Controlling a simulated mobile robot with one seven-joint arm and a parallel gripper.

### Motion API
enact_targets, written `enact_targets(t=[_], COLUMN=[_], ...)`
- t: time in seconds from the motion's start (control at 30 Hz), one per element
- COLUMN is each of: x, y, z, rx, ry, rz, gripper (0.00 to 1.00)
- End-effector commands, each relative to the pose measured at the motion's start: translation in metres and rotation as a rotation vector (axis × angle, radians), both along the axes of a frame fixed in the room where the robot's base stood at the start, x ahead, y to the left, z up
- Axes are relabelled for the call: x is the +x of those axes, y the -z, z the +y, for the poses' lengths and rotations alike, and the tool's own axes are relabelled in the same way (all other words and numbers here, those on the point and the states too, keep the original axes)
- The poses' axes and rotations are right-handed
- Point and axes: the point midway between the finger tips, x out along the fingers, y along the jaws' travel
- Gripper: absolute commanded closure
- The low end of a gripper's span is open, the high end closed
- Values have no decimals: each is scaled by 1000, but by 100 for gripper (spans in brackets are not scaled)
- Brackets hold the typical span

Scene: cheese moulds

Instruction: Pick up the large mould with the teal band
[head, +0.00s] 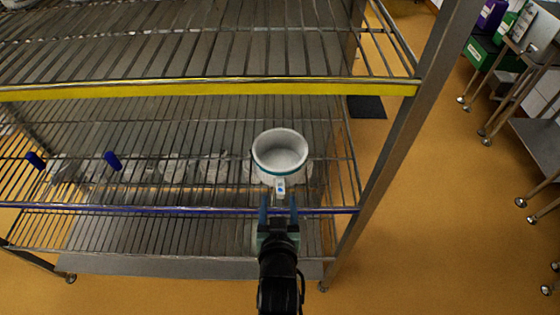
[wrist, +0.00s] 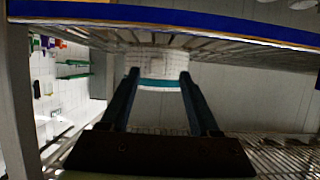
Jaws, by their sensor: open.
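The large white mould with the teal band (head: 280,150) stands upright, open end up, on the middle wire shelf near its right end. A small pale tab with a blue mark (head: 281,187) is at its front. My gripper (head: 278,198) is open at the shelf's front edge, just in front of the mould, with a finger to each side of the tab. In the wrist view the white mould and its teal band (wrist: 160,83) show between the two fingertips (wrist: 159,76). Whether the fingers touch it, I cannot tell.
Several pale moulds (head: 173,170) stand in a row to the left, partly hidden by wires. Two blue handle-like pieces (head: 112,160) stick up there. The blue shelf edge (head: 180,210) runs below, the yellow shelf edge (head: 210,90) above. A metal post (head: 385,165) stands right.

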Motion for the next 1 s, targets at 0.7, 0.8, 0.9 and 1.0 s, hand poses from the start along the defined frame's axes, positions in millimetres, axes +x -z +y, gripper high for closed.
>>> enact_targets(t=[0.7, 0.8, 0.9, 1.0], x=[51, 51, 51, 51], y=[20, 20, 20, 20], z=[-3, -3, -3, -3], rx=[-1, -1, -1, 0], ry=[0, 0, 0, 1], rz=[-1, -1, -1, -1], gripper=[38, 38, 41, 59])
